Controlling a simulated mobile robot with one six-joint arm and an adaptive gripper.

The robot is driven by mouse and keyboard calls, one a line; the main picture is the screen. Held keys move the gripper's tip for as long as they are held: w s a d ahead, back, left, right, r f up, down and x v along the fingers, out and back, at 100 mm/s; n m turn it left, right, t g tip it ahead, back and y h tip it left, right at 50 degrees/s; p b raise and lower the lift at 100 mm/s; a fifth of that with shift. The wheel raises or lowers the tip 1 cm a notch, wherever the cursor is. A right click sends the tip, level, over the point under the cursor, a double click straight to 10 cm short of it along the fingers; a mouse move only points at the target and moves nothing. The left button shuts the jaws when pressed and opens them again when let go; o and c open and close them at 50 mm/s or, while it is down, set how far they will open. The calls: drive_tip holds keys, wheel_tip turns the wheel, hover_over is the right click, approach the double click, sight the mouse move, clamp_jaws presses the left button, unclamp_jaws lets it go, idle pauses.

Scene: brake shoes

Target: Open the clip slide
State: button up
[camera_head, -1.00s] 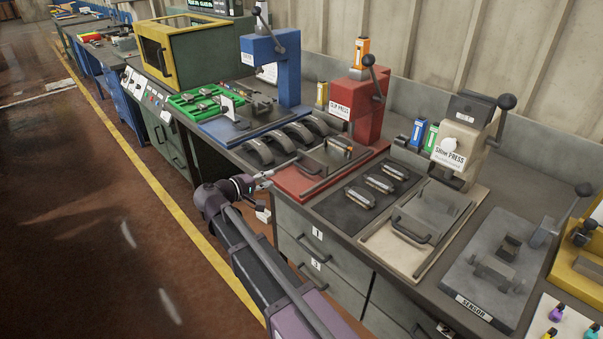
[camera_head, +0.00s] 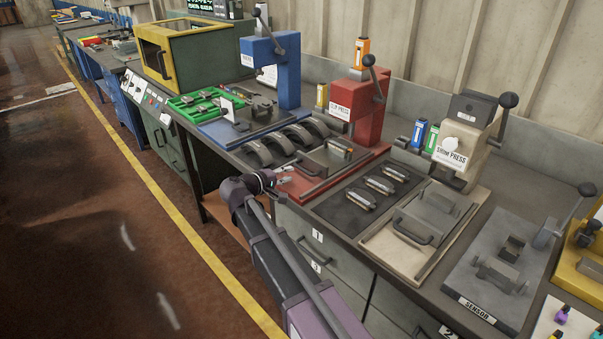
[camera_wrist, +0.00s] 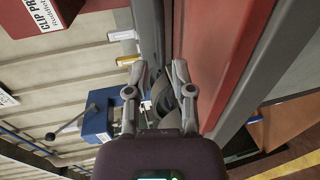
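The clip slide (camera_head: 325,158) is a grey plate with a dark handle at its front, on the red base of the clip press (camera_head: 368,105). It lies pushed in on the base, with a small clip-like part at its right end. My gripper (camera_head: 284,180) is at the front left edge of the red base, close to the handle. In the wrist view my gripper (camera_wrist: 160,70) has its two fingers apart with nothing held between them. The red base (camera_wrist: 205,55) runs along the right of the fingers. The handle is not clear in the wrist view.
Several curved brake shoes (camera_head: 278,145) stand left of the slide. A blue press (camera_head: 290,70) is behind them. A dark mat (camera_head: 345,212) with several clips and the shim press plate (camera_head: 400,262) lie to the right. Free floor is in front of the bench.

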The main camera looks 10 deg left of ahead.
sight(302, 170)
drive_tip(key=shift+b+x, duration=0.5)
drive_tip(key=shift+x, duration=2.65)
drive_tip(key=shift+c, duration=0.2)
clamp_jaws()
